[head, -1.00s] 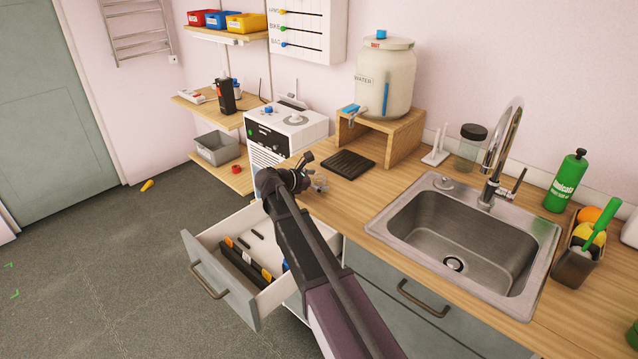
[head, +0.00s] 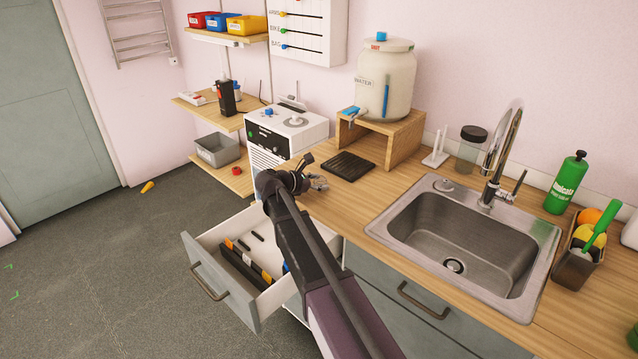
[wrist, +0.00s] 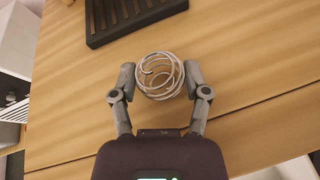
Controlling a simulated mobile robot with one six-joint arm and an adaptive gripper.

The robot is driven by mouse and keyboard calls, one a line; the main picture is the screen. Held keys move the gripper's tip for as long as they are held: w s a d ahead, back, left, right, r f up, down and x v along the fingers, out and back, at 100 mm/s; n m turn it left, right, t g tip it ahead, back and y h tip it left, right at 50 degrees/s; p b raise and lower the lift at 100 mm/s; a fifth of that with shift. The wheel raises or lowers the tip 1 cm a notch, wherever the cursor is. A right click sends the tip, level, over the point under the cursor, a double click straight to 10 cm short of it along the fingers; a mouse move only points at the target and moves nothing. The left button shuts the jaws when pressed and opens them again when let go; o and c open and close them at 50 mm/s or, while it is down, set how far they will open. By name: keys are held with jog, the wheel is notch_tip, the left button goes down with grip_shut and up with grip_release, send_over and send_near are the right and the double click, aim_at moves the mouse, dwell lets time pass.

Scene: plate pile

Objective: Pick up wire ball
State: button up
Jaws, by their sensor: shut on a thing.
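The wire ball (wrist: 160,76) is a round cage of silvery wire loops. In the wrist view it sits between the two fingers of my gripper (wrist: 161,84), which are shut on it from both sides. Behind it is the wooden counter; I cannot tell whether the ball touches the wood. In the head view my gripper (head: 316,182) is at the counter's left end, in front of the dark ridged mat. The ball is too small and too hidden by my arm to make out clearly there.
The dark ridged mat (head: 347,165) lies just beyond my gripper, beside the wooden stand (head: 408,139) with the water jar (head: 386,84). An open drawer (head: 222,277) juts out below my arm. The sink (head: 463,235) and tap are to the right.

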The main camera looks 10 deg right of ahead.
aim_at(319, 178)
jog(key=shift+r, duration=0.15)
notch_tip(319, 178, up, 3)
jog(key=p, duration=0.3)
jog(key=shift+r, duration=0.1)
jog(key=shift+s+r+p, duration=0.2)
jog(key=shift+r+p, duration=0.05)
jog(key=shift+p, duration=0.25)
jog(key=s+r+p, duration=0.1)
jog(key=s, duration=1.4)
jog(key=shift+s+d, duration=0.25)
jog(key=shift+s, duration=0.05)
